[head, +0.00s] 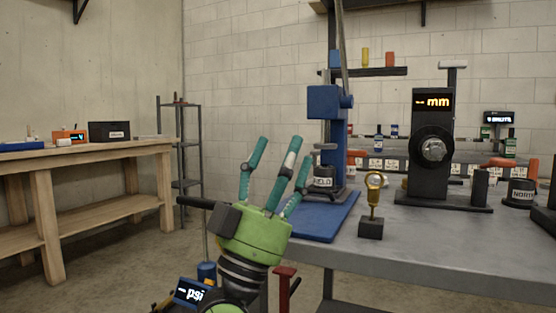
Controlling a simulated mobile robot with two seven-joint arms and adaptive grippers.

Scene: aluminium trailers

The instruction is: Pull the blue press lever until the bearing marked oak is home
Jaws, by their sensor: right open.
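A blue press (327,101) stands on the steel bench, above a blue mat (322,222). A long grey bar (341,40) rises from its head and leaves the top of the picture; I cannot tell if it is the lever. A dark block (322,183) with white letters ending in "ELD" sits under the ram; its first letters are hidden. I see no mark reading oak. My right gripper (277,155), green with teal fingers, is open and empty in front of and left of the press, apart from it. My left gripper is not in view.
A black gauge (432,150) reading "mm" stands right of the press. A brass eyelet on a dark block (371,227) is near the bench's front edge. A block marked NORTH (521,193) is at right. A wooden bench (95,160) stands left, beyond open floor.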

